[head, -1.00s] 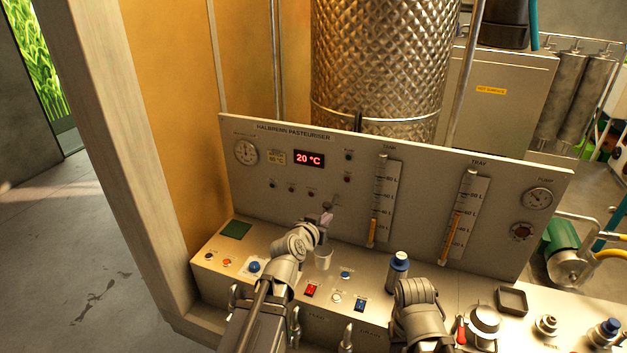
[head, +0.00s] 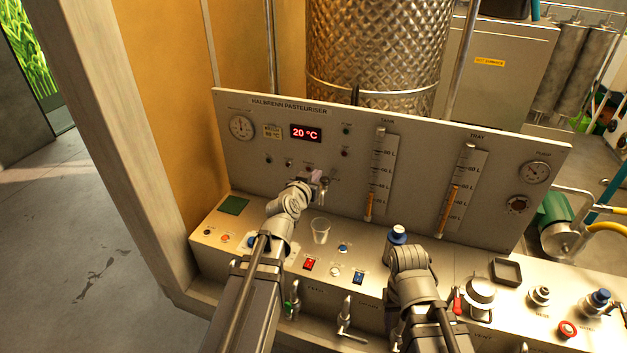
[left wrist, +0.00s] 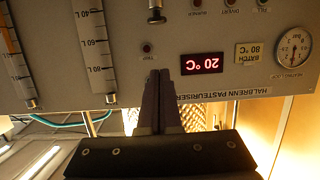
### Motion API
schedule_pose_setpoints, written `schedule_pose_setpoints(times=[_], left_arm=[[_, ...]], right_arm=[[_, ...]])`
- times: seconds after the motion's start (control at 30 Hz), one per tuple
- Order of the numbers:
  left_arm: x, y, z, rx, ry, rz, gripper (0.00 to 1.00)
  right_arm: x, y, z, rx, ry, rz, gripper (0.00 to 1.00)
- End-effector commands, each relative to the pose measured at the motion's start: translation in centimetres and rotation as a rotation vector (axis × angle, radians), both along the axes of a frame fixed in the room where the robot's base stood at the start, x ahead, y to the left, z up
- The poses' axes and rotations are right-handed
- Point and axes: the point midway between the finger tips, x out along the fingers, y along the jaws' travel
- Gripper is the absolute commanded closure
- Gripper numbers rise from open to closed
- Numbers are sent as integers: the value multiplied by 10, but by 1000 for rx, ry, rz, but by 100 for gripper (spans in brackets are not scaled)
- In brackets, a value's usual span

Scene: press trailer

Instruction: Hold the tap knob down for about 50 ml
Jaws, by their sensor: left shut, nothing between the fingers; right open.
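The small metal tap (head: 324,191) sticks out of the upright panel. In the left wrist view, which is upside down, the tap with its dark flat knob (left wrist: 156,17) shows at the top edge. My left gripper (head: 316,175) is in front of the panel, close by the tap. In the left wrist view its fingers (left wrist: 160,75) are shut together with nothing between them, on the upper side of the knob and apart from it in the picture. A clear, empty-looking cup (head: 320,231) stands upright on the ledge below the tap. My right gripper's fingers are hidden behind its wrist.
A blue-capped bottle (head: 397,236) stands just behind my right wrist. The panel carries a red 20 °C display (head: 306,133) and two level gauges. Buttons and switches, including a red switch (head: 309,264), line the ledge. A black square tray (head: 506,271) lies at the right.

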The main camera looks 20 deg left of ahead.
Motion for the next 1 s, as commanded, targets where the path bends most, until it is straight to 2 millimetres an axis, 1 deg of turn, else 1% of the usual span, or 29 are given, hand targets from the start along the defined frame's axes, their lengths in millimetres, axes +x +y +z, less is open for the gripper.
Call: schedule_pose_setpoints(times=[0.03,0.37,0.4,0.5,0.6,0.73,1.0], left_arm=[[13,0,-5,0,0,-1,100],[78,-2,-22,0,-1,0,100],[71,-2,-33,0,-1,0,100],[69,-2,-46,0,0,1,100],[69,-2,-55,0,0,1,100],[69,-2,-59,0,0,0,100],[68,-2,-58,0,0,0,100]], right_arm=[[0,0,-5,0,0,0,50],[0,0,-22,-1,0,4,50],[0,0,-33,-1,0,5,50],[0,0,-46,-2,0,8,50],[0,0,-55,-2,0,10,50],[0,0,-59,-2,1,12,50],[0,0,-58,-2,1,13,50]])
